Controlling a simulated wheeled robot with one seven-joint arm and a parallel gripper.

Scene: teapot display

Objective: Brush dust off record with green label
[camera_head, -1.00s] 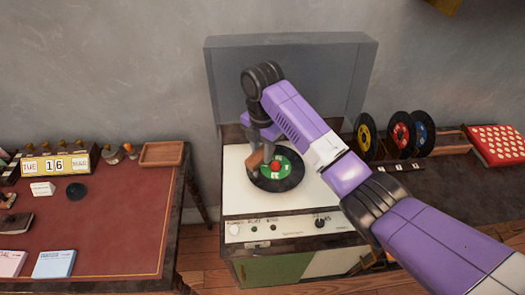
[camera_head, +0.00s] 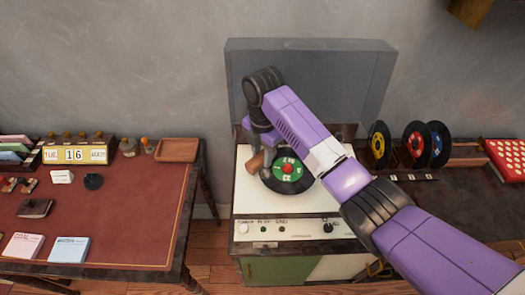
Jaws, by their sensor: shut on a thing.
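The record with the green label (camera_head: 297,183) lies flat on the white top of the record player (camera_head: 250,207). A small red piece shows at the middle of its label. My gripper (camera_head: 262,160) is over the left part of the record, pointing down. It is shut on a brown brush (camera_head: 256,161), which is at the record's left edge. Whether the brush touches the record I cannot tell. My gripper and arm hide part of the player's top. Dust on the record is too small to make out.
The player's clear lid (camera_head: 310,80) stands raised behind. Several records with yellow, red and blue labels (camera_head: 415,145) stand in a rack at the right, near a red dotted box (camera_head: 508,158). A red-topped desk (camera_head: 130,215) with a wooden tray (camera_head: 177,150) is at the left.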

